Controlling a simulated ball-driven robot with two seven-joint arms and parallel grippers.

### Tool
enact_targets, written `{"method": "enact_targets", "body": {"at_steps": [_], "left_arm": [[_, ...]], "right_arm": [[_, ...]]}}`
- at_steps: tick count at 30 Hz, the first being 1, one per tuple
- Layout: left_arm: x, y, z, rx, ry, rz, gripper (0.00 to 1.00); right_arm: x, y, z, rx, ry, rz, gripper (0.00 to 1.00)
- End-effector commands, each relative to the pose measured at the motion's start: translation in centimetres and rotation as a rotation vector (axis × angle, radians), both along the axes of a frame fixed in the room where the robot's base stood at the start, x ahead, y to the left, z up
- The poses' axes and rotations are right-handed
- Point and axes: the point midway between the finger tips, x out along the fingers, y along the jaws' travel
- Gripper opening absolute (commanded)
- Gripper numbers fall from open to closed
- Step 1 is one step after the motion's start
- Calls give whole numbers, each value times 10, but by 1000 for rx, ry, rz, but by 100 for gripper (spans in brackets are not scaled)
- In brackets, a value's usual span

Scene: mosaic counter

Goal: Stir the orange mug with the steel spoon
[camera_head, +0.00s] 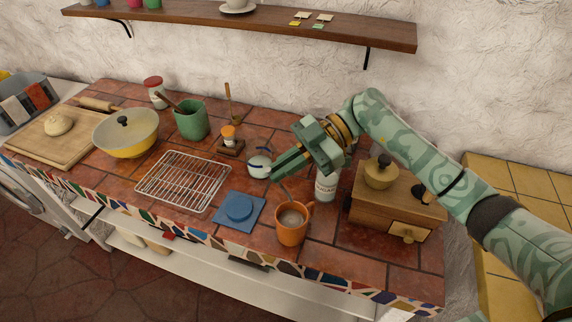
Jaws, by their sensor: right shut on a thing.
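The orange mug (291,233) stands upright near the counter's front edge, with a brown liquid inside and its handle to the right. My right gripper (274,171) is above and a little behind the mug, reaching in from the right. My left gripper is not in view.
A sugar canister (325,188) and a wooden coffee grinder (385,212) stand right of the mug. A blue trivet (257,200) and a wire rack (183,181) lie left. A pale rounded vessel (258,166) stands close by the fingertips.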

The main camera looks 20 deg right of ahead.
Motion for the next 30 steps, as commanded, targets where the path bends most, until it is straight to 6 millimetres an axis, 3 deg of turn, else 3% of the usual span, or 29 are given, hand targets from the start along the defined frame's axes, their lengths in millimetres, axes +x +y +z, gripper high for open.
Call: {"method": "enact_targets", "body": {"at_steps": [15, 30], "left_arm": [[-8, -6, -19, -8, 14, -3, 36], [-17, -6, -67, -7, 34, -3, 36]], "right_arm": [[-15, 30, -43, -1, 3, 1, 0], [-5, 11, -96, -4, 3, -1, 0]]}}
